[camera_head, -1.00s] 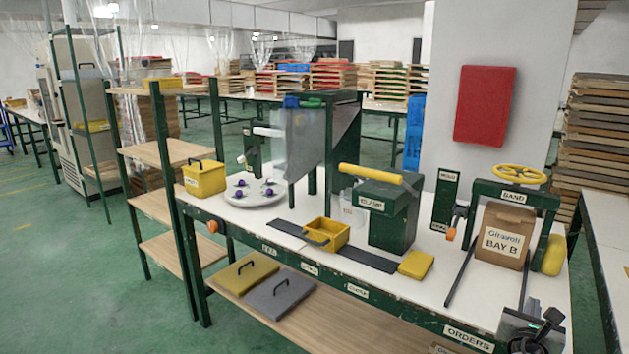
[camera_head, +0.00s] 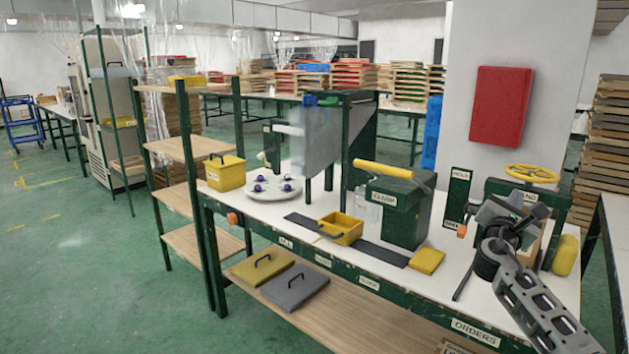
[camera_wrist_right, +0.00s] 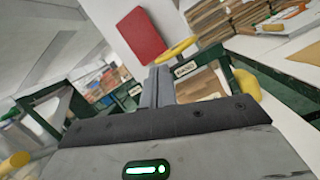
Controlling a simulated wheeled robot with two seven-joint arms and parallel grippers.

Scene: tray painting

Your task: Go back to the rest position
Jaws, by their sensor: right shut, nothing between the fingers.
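My right gripper (camera_head: 508,212) is raised in front of the band station, with my arm coming up from the bottom right. In the right wrist view its fingers (camera_wrist_right: 158,84) are together with nothing between them. The band station (camera_head: 565,196) has a green frame and a yellow handwheel (camera_head: 531,173); the wheel also shows in the right wrist view (camera_wrist_right: 176,50). The brown paper bag stands under it, mostly hidden by my gripper; part of it shows in the right wrist view (camera_wrist_right: 207,86). My left gripper is not in view.
The white bench (camera_head: 288,211) carries a yellow lidded box (camera_head: 226,173), a round plate with purple items (camera_head: 270,195), an open yellow box (camera_head: 341,229) and a green clamp press (camera_head: 400,215). A red panel (camera_head: 500,106) hangs behind.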

